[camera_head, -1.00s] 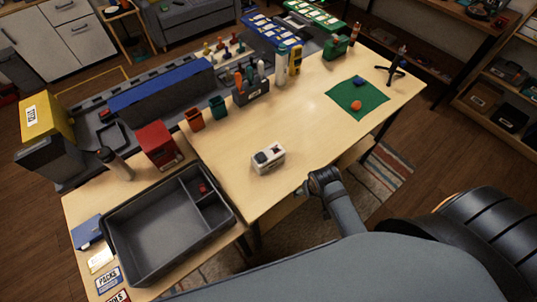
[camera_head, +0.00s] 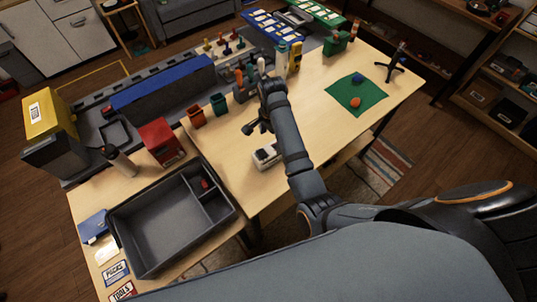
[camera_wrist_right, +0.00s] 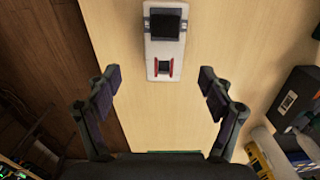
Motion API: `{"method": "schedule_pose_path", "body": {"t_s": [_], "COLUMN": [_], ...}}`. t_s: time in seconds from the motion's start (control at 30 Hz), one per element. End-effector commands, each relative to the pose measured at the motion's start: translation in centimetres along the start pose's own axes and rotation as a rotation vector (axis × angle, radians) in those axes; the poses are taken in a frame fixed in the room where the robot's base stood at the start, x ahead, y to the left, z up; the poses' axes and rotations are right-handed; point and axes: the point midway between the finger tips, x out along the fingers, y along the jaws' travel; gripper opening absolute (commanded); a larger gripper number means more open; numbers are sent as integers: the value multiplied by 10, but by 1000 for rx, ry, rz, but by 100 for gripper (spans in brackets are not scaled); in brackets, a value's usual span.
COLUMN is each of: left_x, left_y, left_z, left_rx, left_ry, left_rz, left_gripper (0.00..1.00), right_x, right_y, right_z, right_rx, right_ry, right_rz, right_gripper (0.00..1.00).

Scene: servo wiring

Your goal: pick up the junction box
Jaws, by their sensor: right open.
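The junction box, a small white box with a black square and red-edged parts (camera_head: 264,157), lies on the wooden table near its front edge, partly hidden by my right arm. In the right wrist view the white box (camera_wrist_right: 165,52) is at the top centre, ahead of the fingertips. My right gripper (camera_head: 250,128) hangs above the table, just beyond the box in the head view. In the right wrist view its fingers (camera_wrist_right: 159,77) are spread wide with nothing between them. My left gripper does not show.
A grey divided tray (camera_head: 160,268) stands at the lower left. A red box (camera_head: 160,142), orange bin (camera_head: 196,117) and green bin (camera_head: 218,104) line the table's back. A green mat (camera_head: 345,96) lies to the right. Bare table surrounds the junction box.

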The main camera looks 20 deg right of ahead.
Motion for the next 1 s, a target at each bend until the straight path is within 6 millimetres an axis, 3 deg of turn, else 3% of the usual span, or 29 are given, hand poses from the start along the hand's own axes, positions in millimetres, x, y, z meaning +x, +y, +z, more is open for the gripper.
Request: {"method": "schedule_pose_path", "body": {"t_s": [0.23, 0.53, 0.8, 1.0], "left_x": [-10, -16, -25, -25], "left_y": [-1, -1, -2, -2], "left_z": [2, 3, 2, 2], "left_rx": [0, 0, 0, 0], "left_ry": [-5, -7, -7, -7], "left_rz": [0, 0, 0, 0], "left_gripper": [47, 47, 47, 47], "right_x": [40, 56, 96, 101], "right_y": [1, -1, -6, -7], "right_z": [-1, -1, -2, -2], "right_rx": [-3, -3, -3, -3], "right_ry": [1, 0, 0, 0], "right_rz": [4, 4, 2, 0], "right_gripper": [81, 81, 81, 81]}}
